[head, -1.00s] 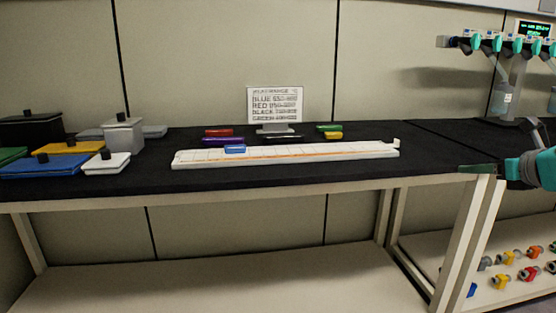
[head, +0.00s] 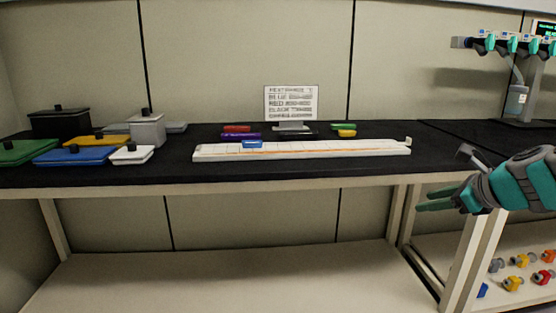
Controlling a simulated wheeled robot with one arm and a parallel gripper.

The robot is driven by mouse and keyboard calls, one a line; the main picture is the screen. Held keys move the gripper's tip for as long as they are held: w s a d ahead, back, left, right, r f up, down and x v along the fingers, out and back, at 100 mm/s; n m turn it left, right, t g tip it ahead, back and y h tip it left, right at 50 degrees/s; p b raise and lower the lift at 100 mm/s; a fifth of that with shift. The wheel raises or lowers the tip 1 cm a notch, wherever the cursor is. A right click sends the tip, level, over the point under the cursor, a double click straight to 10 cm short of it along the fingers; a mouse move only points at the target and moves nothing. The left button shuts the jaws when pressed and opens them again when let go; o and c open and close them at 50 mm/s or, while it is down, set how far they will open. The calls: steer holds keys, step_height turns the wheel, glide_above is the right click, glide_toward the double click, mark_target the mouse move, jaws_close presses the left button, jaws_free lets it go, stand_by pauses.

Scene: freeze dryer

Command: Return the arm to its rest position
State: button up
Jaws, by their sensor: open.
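My gripper (head: 443,199) is at the right of the head view, in front of the bench's front edge. Its fingers point left, spread apart, and nothing is between them. My teal and grey arm comes in from the right edge. The gripper is apart from the things on the black bench top (head: 330,172).
A white measuring board (head: 310,149) with a blue block (head: 252,144) on it lies mid-bench. Several coloured blocks and a printed sign (head: 291,103) are behind it. Lidded boxes (head: 87,155) stand at left. A dryer manifold with a flask (head: 516,101) stands at right. Coloured valves (head: 515,284) are below.

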steer(key=s+a+f+n+g, duration=0.4)
steer(key=s+a+f+n, duration=0.25)
steer(key=a, duration=0.35)
steer(key=s+a+f+n+g, duration=0.3)
steer(key=s+a+f+n, duration=0.3)
steer(key=s+a+n, duration=0.3)
steer(key=s+f+n+g+h, duration=0.2)
steer(key=s+f+n, duration=0.2)
steer(key=s, duration=0.5)
steer(key=s+f+n+g+h, duration=0.1)
steer(key=s+f+n+g, duration=0.2)
steer(key=s+f+n, duration=0.2)
steer(key=s+n, duration=0.3)
steer(key=s, duration=0.1)
steer(key=shift+s+h, duration=0.35)
steer(key=shift+h, duration=0.05)
